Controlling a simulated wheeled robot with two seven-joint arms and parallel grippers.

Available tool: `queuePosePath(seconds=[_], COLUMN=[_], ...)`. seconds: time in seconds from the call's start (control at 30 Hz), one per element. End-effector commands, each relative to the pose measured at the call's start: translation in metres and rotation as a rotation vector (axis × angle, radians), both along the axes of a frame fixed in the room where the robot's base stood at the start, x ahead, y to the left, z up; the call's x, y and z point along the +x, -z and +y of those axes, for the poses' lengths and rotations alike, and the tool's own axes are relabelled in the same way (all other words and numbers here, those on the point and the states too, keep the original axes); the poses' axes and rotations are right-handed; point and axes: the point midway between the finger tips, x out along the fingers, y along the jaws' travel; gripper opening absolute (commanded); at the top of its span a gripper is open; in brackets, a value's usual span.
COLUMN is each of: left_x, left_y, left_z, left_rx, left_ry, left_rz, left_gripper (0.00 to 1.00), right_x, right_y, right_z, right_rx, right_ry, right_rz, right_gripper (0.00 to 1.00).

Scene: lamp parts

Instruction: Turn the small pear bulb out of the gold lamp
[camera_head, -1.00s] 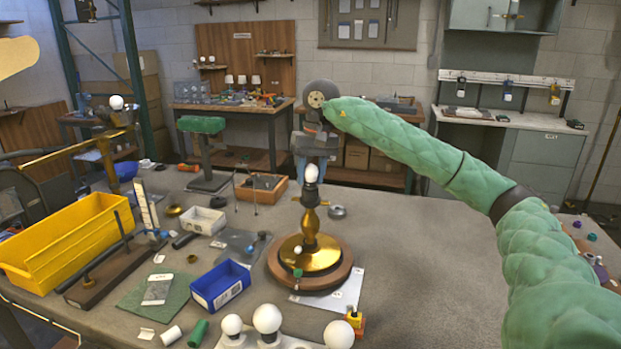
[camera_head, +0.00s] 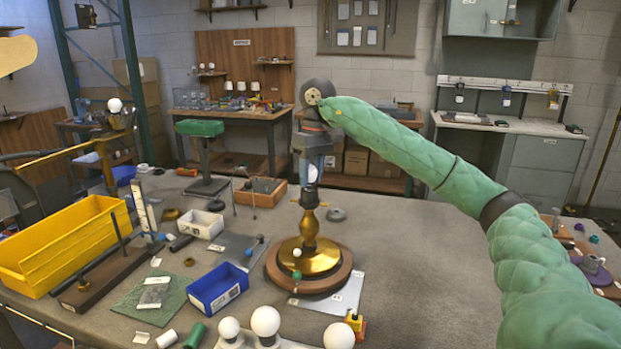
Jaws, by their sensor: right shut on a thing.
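The gold lamp (camera_head: 309,231) stands upright on a round wooden base (camera_head: 283,280) in the middle of the table. The small pear bulb (camera_head: 313,172) is white and sits at the top of the lamp, largely hidden by the fingers. My right gripper (camera_head: 312,170) comes down from above, pointing straight down, and is shut on the bulb. Whether the bulb's neck is still in the socket is hard to see. My left gripper does not show; only a bit of pale tan shape is at the left edge.
A blue bin (camera_head: 218,289), a white bin (camera_head: 201,224) and a yellow bin (camera_head: 70,243) lie to the left. Several round white bulbs (camera_head: 265,321) stand in a holder at the front.

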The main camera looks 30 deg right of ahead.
Motion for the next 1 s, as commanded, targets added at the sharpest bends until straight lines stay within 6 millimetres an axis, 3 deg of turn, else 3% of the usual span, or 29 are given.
queuePosePath(seconds=[0.07, 0.3, 0.63, 0.67, 0.73, 1.0], left_x=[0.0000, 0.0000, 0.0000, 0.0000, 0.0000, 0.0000], left_y=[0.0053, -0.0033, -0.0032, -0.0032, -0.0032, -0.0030], left_z=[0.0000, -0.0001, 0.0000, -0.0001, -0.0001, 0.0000], left_rx=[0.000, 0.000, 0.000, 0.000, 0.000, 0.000], left_ry=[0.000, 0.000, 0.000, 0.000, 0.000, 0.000], left_rz=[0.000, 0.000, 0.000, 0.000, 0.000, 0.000], left_gripper=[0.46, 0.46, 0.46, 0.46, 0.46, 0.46], right_x=[0.0007, 0.0006, 0.0005, 0.0005, 0.0005, 0.0004], right_y=[0.0011, -0.0027, -0.0006, -0.0006, -0.0005, -0.0003], right_z=[-0.0002, -0.0010, -0.0012, -0.0012, -0.0012, -0.0011], right_rx=[0.001, -0.001, 0.000, 0.000, 0.000, 0.000], right_ry=[-0.070, -0.269, -0.304, -0.304, -0.304, -0.298], right_rz=[-0.001, -0.001, 0.000, 0.000, 0.000, 0.000], right_gripper=[0.20, 0.20, 0.20, 0.41, 0.53, 0.53])
